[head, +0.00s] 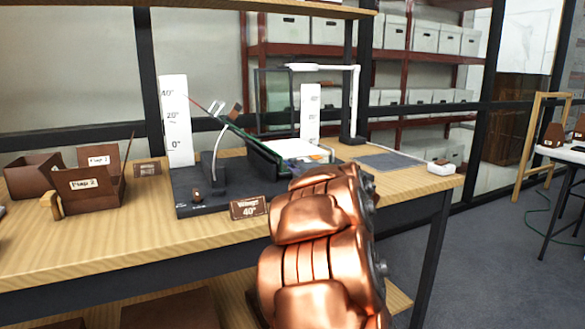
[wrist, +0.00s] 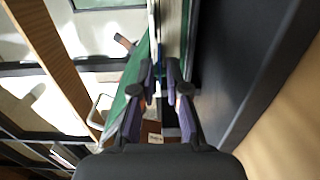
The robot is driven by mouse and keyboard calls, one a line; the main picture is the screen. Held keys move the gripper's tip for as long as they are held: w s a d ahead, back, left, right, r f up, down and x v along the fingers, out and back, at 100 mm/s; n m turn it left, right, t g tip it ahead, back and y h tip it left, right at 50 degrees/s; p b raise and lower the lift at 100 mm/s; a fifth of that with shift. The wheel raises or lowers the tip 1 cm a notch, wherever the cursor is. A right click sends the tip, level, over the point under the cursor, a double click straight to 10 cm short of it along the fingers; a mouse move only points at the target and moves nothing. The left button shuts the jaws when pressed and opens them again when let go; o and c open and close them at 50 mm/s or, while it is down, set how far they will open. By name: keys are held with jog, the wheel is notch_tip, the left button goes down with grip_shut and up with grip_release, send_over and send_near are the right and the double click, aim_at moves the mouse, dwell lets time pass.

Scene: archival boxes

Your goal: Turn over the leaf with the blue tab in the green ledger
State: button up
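The green ledger (head: 268,162) lies open in a dark cradle on the wooden bench, with its near side tilted up. My copper arm hides part of it in the head view, and my gripper is hidden there. In the wrist view the ledger's green cover (wrist: 129,101) runs along the left of my gripper (wrist: 160,70). The two purple-padded fingers are apart, with a narrow gap between them. Pale page edges lie just beyond the fingertips. A small blue patch (wrist: 158,52), perhaps the blue tab, shows near the gap. I cannot tell whether a leaf is between the fingers.
The cradle (head: 190,205) has white angle scales (head: 175,120) and a brown "Wings 40°" sign (head: 249,208). Brown map boxes (head: 95,190) stand at the left. A white lamp (head: 355,100) stands behind the ledger. A grey mat (head: 390,161) leaves clear room at the right.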

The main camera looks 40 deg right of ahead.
jog(key=shift+x, duration=1.25)
jog(key=shift+c, duration=0.2)
grip_shut()
